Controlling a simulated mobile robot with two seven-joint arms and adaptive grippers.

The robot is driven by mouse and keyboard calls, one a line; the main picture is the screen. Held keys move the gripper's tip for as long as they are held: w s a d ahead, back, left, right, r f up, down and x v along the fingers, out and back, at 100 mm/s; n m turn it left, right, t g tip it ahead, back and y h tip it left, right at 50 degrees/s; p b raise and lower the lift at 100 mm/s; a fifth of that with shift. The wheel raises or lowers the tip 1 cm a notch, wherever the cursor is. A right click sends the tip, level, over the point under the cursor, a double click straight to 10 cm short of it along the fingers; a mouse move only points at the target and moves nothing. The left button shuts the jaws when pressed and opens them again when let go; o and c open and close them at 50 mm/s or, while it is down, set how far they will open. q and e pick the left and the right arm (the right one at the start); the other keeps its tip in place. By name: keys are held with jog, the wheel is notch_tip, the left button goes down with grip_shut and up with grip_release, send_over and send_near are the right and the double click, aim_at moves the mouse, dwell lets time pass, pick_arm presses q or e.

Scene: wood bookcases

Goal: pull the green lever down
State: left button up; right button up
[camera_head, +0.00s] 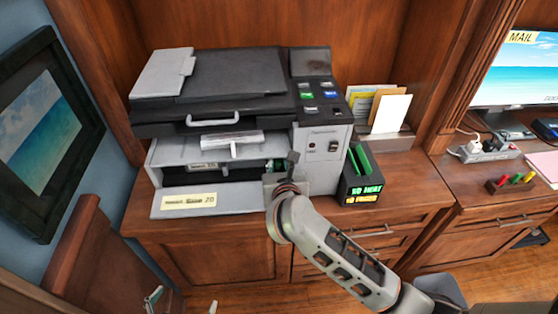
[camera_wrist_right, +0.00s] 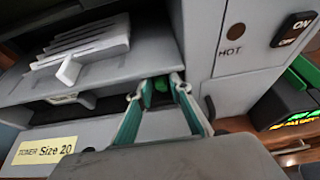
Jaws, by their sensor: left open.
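The green lever (camera_head: 274,164) is at the right end of the open front slot of the grey and black printer (camera_head: 225,120). In the right wrist view the green lever (camera_wrist_right: 148,94) shows between my right gripper's fingertips (camera_wrist_right: 158,86), which stand apart. I cannot tell whether they touch it. In the head view my right gripper (camera_head: 283,165) is at the printer's front, and its wrist hides part of the slot's right end. The fingertips of my left gripper (camera_head: 182,302) show apart at the bottom edge, low and clear of the printer, with nothing seen between them.
A label (camera_head: 190,201) lies on the printer's front ledge. A black box with a green top and lit text (camera_head: 362,180) stands right of the printer. Papers (camera_head: 385,108) stand behind it. A wooden chair back (camera_head: 65,235) is at the lower left.

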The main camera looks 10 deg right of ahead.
jog(key=shift+w+f, duration=0.2)
jog(key=shift+w, duration=0.3)
jog(key=shift+c, duration=0.3)
grip_shut()
